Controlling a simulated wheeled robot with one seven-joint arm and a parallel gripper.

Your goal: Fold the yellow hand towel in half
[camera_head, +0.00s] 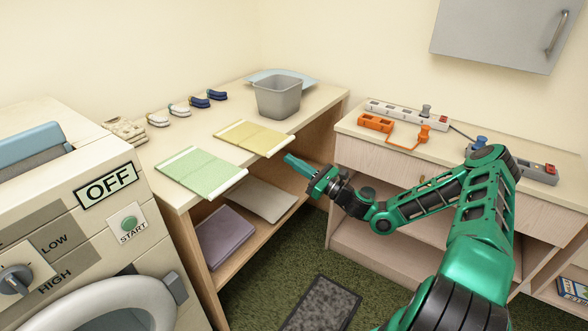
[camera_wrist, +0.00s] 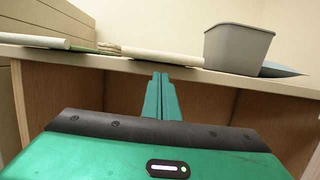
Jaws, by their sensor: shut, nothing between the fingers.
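The yellow hand towel (camera_head: 255,138) lies flat on the counter, with a crease across it and a pale strip along its back left edge. Its front right end reaches the counter's front edge. In the wrist view a pale towel edge (camera_wrist: 150,56) shows at the counter edge, seen nearly edge-on. My gripper (camera_head: 290,160) is shut and empty, just in front of the counter edge and close to the yellow towel's front right corner. It also shows in the wrist view (camera_wrist: 160,78), fingers together, pointing at the counter edge. I cannot tell whether it touches the towel.
A green towel (camera_head: 203,172) lies left of the yellow one. Rolled socks (camera_head: 200,102) line the back. The shelf below holds folded cloths (camera_head: 258,198). A washer (camera_head: 75,230) stands left.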

